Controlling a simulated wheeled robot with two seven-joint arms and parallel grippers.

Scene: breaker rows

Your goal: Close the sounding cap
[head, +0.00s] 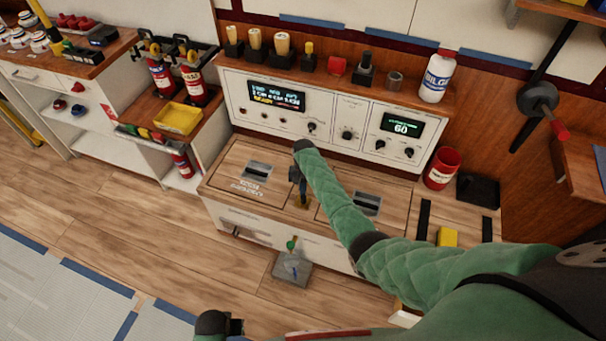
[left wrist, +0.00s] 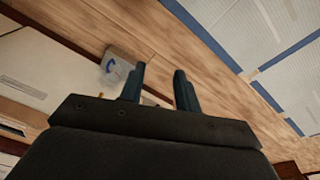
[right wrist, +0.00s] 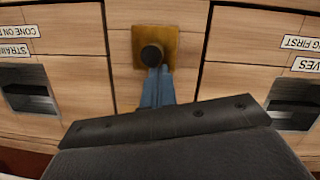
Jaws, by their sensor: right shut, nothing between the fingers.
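The sounding cap looks like a dark round knob (right wrist: 151,56) on a square brass plate (right wrist: 170,42) between two wooden lids. In the head view the brass plate (head: 302,202) is partly covered by my right gripper (head: 300,192). My right gripper (right wrist: 155,78) is shut and empty, its fingertips at the near edge of the knob. I cannot tell whether they touch it. My left gripper (left wrist: 157,76) is open and empty above the floor, and at the bottom edge of the head view (head: 225,325). The cap's hinge is not visible.
Lids with recessed handles (head: 258,170) (head: 367,203) flank the plate. A control panel (head: 340,108) stands behind. A red cup (head: 441,168) and a black tray (head: 478,190) are at the right. A grey pedal box (head: 292,270) sits on the floor in front.

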